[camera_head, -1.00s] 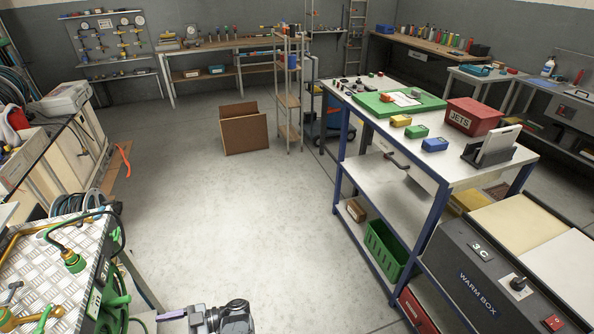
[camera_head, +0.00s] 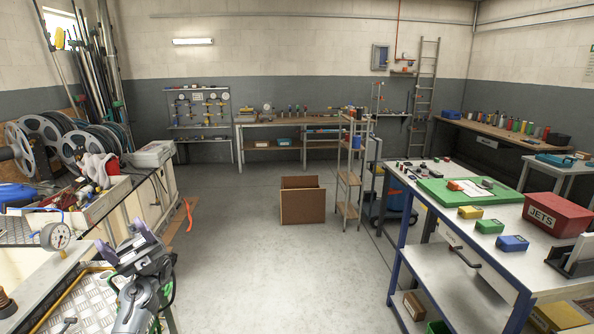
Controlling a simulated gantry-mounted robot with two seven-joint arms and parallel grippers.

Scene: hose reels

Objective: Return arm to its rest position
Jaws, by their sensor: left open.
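My left gripper (camera_head: 121,240) is at the lower left, with its two purple-tipped fingers spread apart and nothing between them. It points up and away from me. In the picture it overlaps the checker-plate bench (camera_head: 95,305) and the floor beside it. I cannot tell its exact height above the bench. My right gripper is not in view.
A pressure gauge (camera_head: 57,237) stands left of my left gripper. Hose reels (camera_head: 40,133) stand on the left bench. The middle floor (camera_head: 270,265) is clear up to an open cardboard box (camera_head: 302,205). A blue-framed table (camera_head: 455,275) stands at the right with a red JETS box (camera_head: 556,215).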

